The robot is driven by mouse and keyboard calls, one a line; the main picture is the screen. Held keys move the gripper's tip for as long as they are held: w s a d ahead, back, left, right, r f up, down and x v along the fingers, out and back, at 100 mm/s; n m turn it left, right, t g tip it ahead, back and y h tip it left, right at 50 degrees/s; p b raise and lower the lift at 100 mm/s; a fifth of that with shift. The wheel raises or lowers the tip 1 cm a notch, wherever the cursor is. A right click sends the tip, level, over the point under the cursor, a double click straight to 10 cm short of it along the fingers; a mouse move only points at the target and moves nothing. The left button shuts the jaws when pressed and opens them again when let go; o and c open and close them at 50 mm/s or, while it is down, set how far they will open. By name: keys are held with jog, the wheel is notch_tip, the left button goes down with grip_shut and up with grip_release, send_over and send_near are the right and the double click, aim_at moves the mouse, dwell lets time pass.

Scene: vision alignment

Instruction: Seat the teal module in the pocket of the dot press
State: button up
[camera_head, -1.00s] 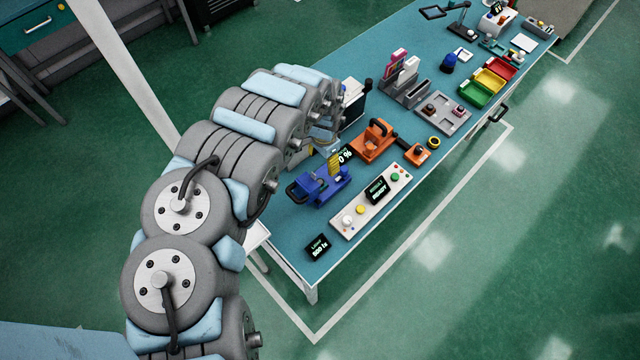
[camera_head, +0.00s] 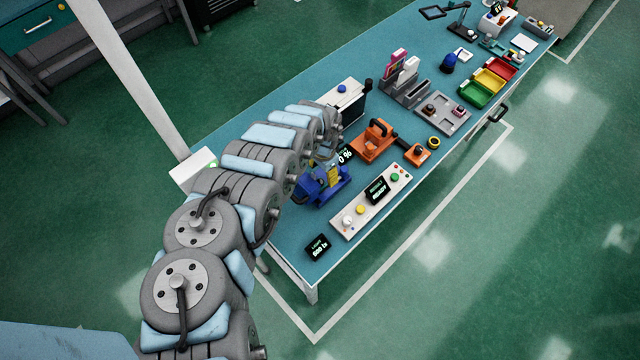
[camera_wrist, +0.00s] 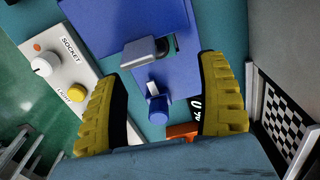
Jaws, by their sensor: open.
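My gripper (camera_wrist: 163,66) is open and empty, its two yellow fingers apart in the wrist view. It is above a blue press-like fixture (camera_wrist: 105,20) that has a grey clamp (camera_wrist: 145,51) and a round blue knob (camera_wrist: 157,110). In the head view the same blue fixture (camera_head: 313,187) is at the near end of the bench, partly hidden by my arm. An orange press-like fixture (camera_head: 372,145) stands beyond it. I cannot tell which fixture is the dot press. I cannot make out the teal module or a pocket for it in either view.
A control panel (camera_head: 347,226) with buttons and a READY display (camera_head: 377,190) lies along the near edge. A grey tray (camera_head: 460,119), a slotted rack (camera_head: 418,90) and coloured bins (camera_head: 474,93) stand farther along. In the wrist view a checkerboard plate (camera_wrist: 285,122) is at right.

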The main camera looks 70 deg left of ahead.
aim_at(322, 181)
jog(key=shift+f, duration=0.4)
jog(key=shift+s+f, duration=0.1)
jog(key=shift+f, duration=0.05)
jog(key=shift+s+d+f, duration=0.15)
jog(key=shift+f, duration=0.8)
jog(key=shift+s+f, duration=0.15)
jog(key=shift+f, duration=0.4)
jog(key=shift+f+b, duration=0.45)
jog(key=shift+f, duration=0.5)
jog(key=c, duration=1.3)
